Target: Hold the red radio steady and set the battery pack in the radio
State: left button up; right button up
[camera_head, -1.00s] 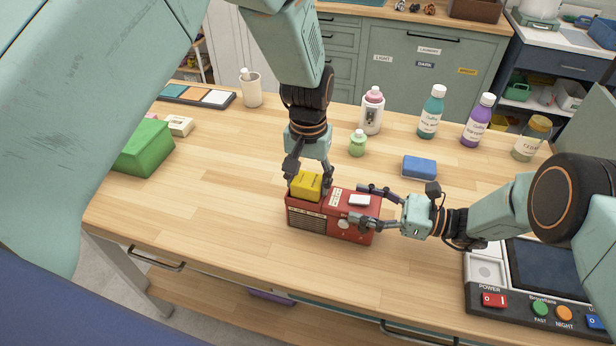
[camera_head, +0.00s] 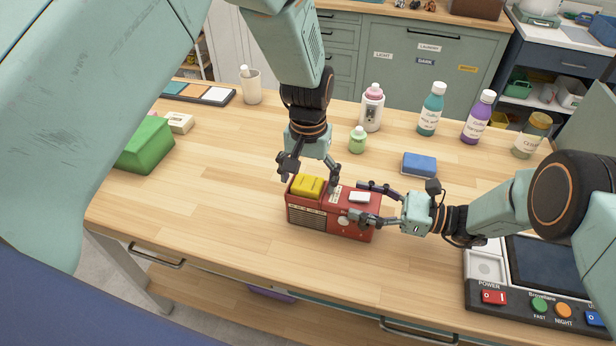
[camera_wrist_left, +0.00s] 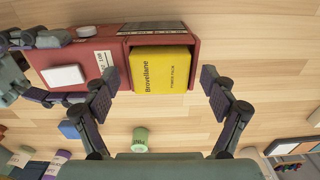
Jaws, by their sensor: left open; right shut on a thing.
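The red radio (camera_head: 308,217) stands on the wooden table in front of me. The yellow battery pack (camera_head: 306,185) sits down in the open bay at the radio's left end, with its top showing. My left gripper (camera_head: 311,178) is open above it. In the left wrist view the fingers (camera_wrist_left: 158,92) stand apart on both sides of the battery pack (camera_wrist_left: 160,68). The red radio (camera_wrist_left: 75,57) also shows there. My right gripper (camera_head: 366,203) is shut on the radio's right end, front and back.
A blue sponge (camera_head: 420,164) and a small green bottle (camera_head: 357,140) stand behind the radio. Several taller bottles are further back. A control panel (camera_head: 485,271) lies at the right and a green block (camera_head: 147,146) at the left.

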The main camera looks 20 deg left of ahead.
pick_arm(q)
jog(key=shift+r, duration=0.1)
pick_arm(e)
jog(key=shift+r, duration=0.1)
pick_arm(q)
notch_tip(320, 180, up, 12)
dwell(0.4)
pick_arm(e)
jog(key=o, duration=1.7)
jog(key=d, duration=1.2)
